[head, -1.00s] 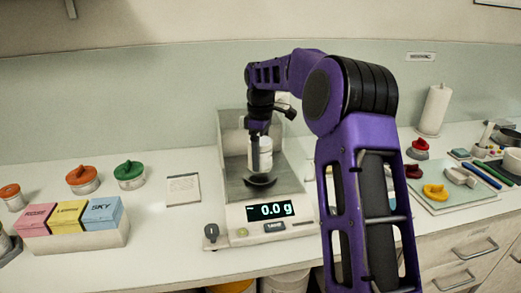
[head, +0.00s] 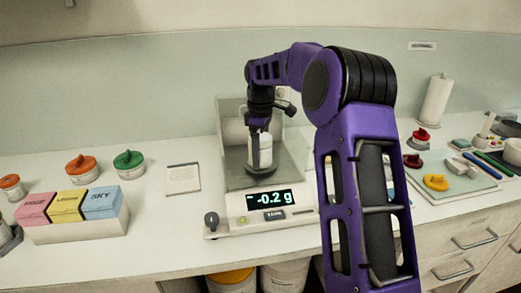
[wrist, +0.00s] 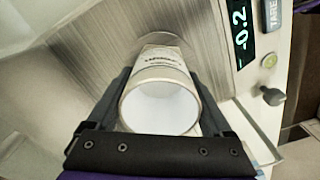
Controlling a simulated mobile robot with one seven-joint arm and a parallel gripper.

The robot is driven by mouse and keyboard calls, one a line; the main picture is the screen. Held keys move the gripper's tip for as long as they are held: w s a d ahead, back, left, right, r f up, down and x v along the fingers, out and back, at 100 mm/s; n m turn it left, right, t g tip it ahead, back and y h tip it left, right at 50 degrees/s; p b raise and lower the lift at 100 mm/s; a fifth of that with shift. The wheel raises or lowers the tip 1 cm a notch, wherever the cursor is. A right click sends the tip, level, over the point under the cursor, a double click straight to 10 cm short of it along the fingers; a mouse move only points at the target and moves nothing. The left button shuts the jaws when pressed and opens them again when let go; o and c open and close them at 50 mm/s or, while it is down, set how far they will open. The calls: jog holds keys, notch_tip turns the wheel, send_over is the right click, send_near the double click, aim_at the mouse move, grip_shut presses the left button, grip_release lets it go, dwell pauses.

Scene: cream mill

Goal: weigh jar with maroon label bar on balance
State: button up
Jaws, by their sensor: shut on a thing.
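My gripper (head: 260,133) is shut on a white, open-topped jar (head: 264,155), with one finger on each side. The jar is upright over the steel pan of the balance (head: 228,221), at or very close to its surface; I cannot tell whether it touches. The balance display (head: 270,198) reads -0.2 g. In the wrist view, the jar (wrist: 160,108) looks empty inside and has dark lettering on its side. No maroon bar shows on its visible side. The gripper fingers (wrist: 160,76) flank it.
Left of the balance are a white card (head: 183,178), orange-lidded and green-lidded jars (head: 129,164), and a box of pink, yellow and blue blocks (head: 80,229). To the right are a paper roll (head: 437,103) and a mat (head: 452,192) with small items. Bare counter lies in front of the card.

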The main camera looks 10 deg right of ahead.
jog(key=o, duration=1.2)
jog(key=shift+c, duration=0.2)
jog(key=shift+r, duration=0.1)
